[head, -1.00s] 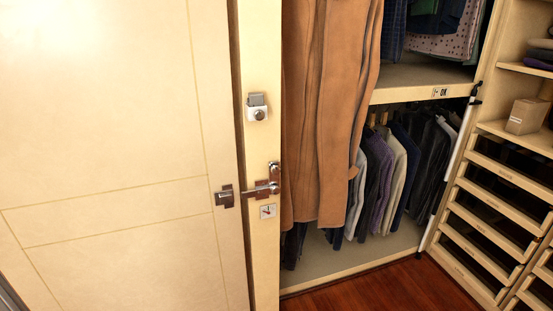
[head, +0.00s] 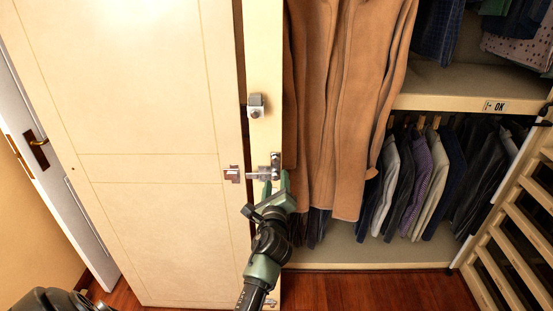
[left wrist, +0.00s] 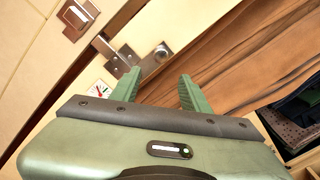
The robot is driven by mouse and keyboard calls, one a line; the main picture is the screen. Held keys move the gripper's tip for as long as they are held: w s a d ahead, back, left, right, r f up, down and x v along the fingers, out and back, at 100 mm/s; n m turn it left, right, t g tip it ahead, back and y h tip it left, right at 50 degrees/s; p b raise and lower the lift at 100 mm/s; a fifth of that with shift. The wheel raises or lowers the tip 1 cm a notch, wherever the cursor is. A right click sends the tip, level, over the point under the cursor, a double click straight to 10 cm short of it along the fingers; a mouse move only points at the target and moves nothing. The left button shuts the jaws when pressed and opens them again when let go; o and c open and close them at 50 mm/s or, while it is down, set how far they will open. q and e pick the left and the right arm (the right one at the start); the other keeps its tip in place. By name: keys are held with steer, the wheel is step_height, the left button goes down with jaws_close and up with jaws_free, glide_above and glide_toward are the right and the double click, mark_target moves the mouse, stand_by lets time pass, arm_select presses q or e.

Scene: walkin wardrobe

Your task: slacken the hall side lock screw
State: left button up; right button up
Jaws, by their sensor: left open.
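A metal lock (head: 262,174) is fixed to the pale upright panel beside the door. Its round screw-like head (left wrist: 162,50) shows in the left wrist view, at the right end of the metal plate (left wrist: 122,62). I cannot tell whether this is the hall side screw. My left gripper (head: 276,188) is just below the lock in the head view. In the left wrist view, its two green fingers (left wrist: 158,88) are open and empty. The round head lies beyond the fingertips, between their lines and apart from them.
A second lock with a knob (head: 255,107) sits higher on the panel. Brown coats (head: 345,90) hang close to the right of my gripper. The wide cream door (head: 150,120) fills the left. A dial sticker (left wrist: 98,89) lies near the left finger.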

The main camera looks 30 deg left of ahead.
mark_target(275, 161)
arm_select(q)
steer(key=x, duration=0.7)
steer(key=shift+a+r, duration=0.3)
steer(key=shift+r, duration=0.1)
steer(key=shift+w+a, duration=0.35)
arm_select(e)
steer(key=shift+w+a+r, duration=0.15)
steer(key=shift+w+a, duration=0.3)
steer(key=shift+a, duration=0.05)
arm_select(q)
jaws_close()
arm_select(e)
steer(key=shift+a, duration=0.7)
